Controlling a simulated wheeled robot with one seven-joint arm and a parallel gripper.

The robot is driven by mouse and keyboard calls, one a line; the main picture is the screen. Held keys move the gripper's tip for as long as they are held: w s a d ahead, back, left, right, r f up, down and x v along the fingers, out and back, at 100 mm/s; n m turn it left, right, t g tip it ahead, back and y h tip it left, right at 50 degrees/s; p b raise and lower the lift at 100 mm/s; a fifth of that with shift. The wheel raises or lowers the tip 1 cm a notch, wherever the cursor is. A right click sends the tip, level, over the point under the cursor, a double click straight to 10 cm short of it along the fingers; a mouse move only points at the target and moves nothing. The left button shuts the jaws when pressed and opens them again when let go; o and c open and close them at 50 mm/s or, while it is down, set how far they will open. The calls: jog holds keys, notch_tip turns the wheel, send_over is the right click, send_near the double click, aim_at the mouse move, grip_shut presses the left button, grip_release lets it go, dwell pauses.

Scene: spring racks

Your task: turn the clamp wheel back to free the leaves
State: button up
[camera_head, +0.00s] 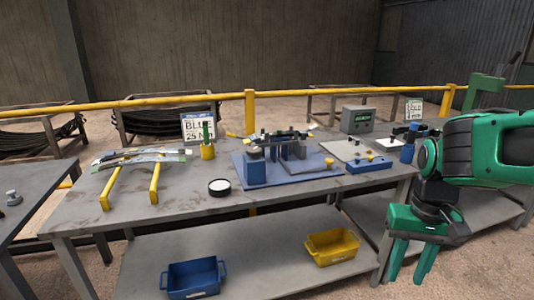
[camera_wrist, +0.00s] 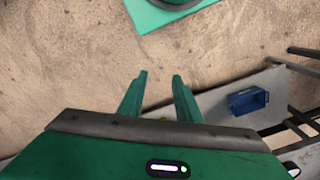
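The clamp fixture sits on a blue base plate (camera_head: 240,172) in the middle of the grey bench, in the head view. Dark leaves (camera_head: 283,137) lie across the top of its blue block (camera_head: 256,172) and grey uprights. The clamp wheel is too small to make out for certain. My gripper (camera_head: 410,272) hangs in front of the bench's right end, pointing down, well to the right of the fixture. Its two green fingers are apart with nothing between them; they also show open in the wrist view (camera_wrist: 160,78).
A yellow stand (camera_head: 155,184) holds pale strips at left; a round black-rimmed dish (camera_head: 219,186) lies near the front edge. A blue bin (camera_head: 193,279) and yellow bin (camera_head: 332,246) stand on the lower shelf. A yellow rail (camera_head: 340,91) runs behind. A grey box (camera_head: 358,119) stands back right.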

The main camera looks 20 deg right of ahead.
jog(key=shift+s+d, duration=0.25)
jog(key=shift+s, duration=0.05)
